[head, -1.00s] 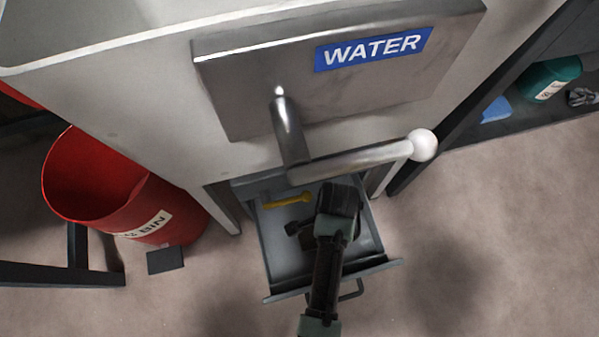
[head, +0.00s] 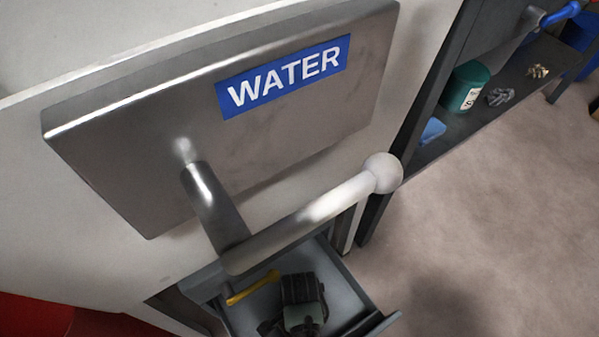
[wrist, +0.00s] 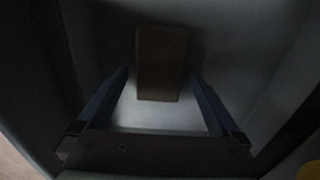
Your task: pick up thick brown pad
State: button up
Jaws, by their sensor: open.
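The thick brown pad (wrist: 162,63) is a dark brown block lying on the floor of the open drawer, in the upper middle of the wrist view. My gripper (wrist: 159,80) is open, its two fingers on either side of the pad's near end. I cannot tell how far above the pad the fingertips are, and nothing is held. In the head view my gripper (head: 302,290) is over the grey drawer (head: 343,290), and my arm hides the pad there.
A yellow tool (head: 252,287) lies in the drawer left of my gripper. A metal lever with a white knob (head: 383,173) juts out above the drawer, below the WATER sign (head: 285,75). A dark shelf (head: 450,125) holding a green bottle (head: 467,88) stands at right; floor beside it is clear.

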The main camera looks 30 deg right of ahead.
notch_tip(320, 180, down, 4)
jog(key=shift+r+b, duration=0.15)
jog(key=shift+b, duration=1.05)
jog(key=shift+r, duration=0.1)
jog(key=c, duration=1.2)
jog(key=shift+c, duration=0.2)
